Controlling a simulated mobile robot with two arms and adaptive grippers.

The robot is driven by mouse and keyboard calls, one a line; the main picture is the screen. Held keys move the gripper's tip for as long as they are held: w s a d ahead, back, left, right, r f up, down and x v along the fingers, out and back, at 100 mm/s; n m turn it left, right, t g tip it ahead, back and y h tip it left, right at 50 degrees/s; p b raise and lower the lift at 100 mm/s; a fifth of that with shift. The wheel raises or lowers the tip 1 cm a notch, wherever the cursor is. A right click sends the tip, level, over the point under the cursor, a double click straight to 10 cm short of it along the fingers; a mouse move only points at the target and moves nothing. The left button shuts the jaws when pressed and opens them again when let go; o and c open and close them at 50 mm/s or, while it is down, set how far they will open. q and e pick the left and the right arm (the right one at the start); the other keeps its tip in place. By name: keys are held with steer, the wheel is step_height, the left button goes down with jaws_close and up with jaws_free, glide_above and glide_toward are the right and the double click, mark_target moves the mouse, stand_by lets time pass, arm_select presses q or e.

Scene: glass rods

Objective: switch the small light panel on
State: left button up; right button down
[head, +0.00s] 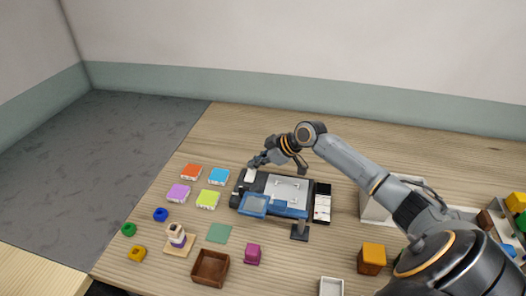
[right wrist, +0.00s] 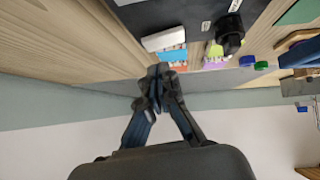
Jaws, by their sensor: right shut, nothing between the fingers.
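A dark flat station (head: 262,187) lies on the table, with a pale grey plate (head: 287,191) on top and a blue see-through piece (head: 254,205) at its front left. A small white block (head: 250,175), perhaps the light panel or its switch, is at the station's back left corner; it also shows in the right wrist view (right wrist: 163,40). I cannot tell if any panel is lit. My right gripper (head: 255,161) is shut and empty, just behind and above the white block, with no clear contact. The right wrist view shows its fingertips (right wrist: 160,73) together. My left gripper is out of view.
Several coloured tiles, such as the blue one (head: 219,176), lie left of the station. A black and white box (head: 322,203) adjoins its right side. A brown tray (head: 210,268), a magenta block (head: 253,254) and an orange cube (head: 373,255) stand in front. The table behind is clear.

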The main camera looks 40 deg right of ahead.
mark_target(251, 172)
steer(key=shift+d+f, duration=0.2)
steer(key=shift+f, duration=0.9)
steer(key=shift+w+d+f+g+b, duration=0.15)
steer(key=shift+f+g+b, duration=0.15)
steer(key=shift+f+b, duration=0.3)
steer(key=shift+r+y, duration=0.3)
steer(key=shift+f, duration=0.1)
